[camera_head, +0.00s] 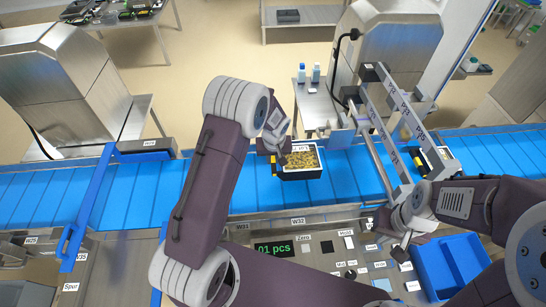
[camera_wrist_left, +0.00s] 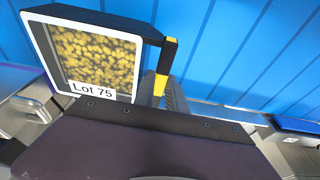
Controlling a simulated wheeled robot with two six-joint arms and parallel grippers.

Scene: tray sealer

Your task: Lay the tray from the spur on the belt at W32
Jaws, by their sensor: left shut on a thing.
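A black tray (camera_head: 301,172) of yellow-brown pieces is at the belt (camera_head: 240,188), level with the W32 label (camera_head: 298,220) on the front rail. In the left wrist view the tray (camera_wrist_left: 92,58) carries a "Lot 75" label and looks level. My left gripper (camera_head: 277,158) is shut on the tray's edge; its yellow-marked fingertip shows in the left wrist view (camera_wrist_left: 163,70). I cannot tell whether the tray's underside touches the belt. My right gripper (camera_head: 401,248) is above the control panel, away from the tray; its jaws are too small to read.
Another tray (camera_head: 437,160) sits on the belt to the right, beyond a grey sensor arch (camera_head: 385,130). A blue bin (camera_head: 447,268) stands at the lower right. A blue bar (camera_head: 90,205) crosses the belt at left. Belt between bar and held tray is clear.

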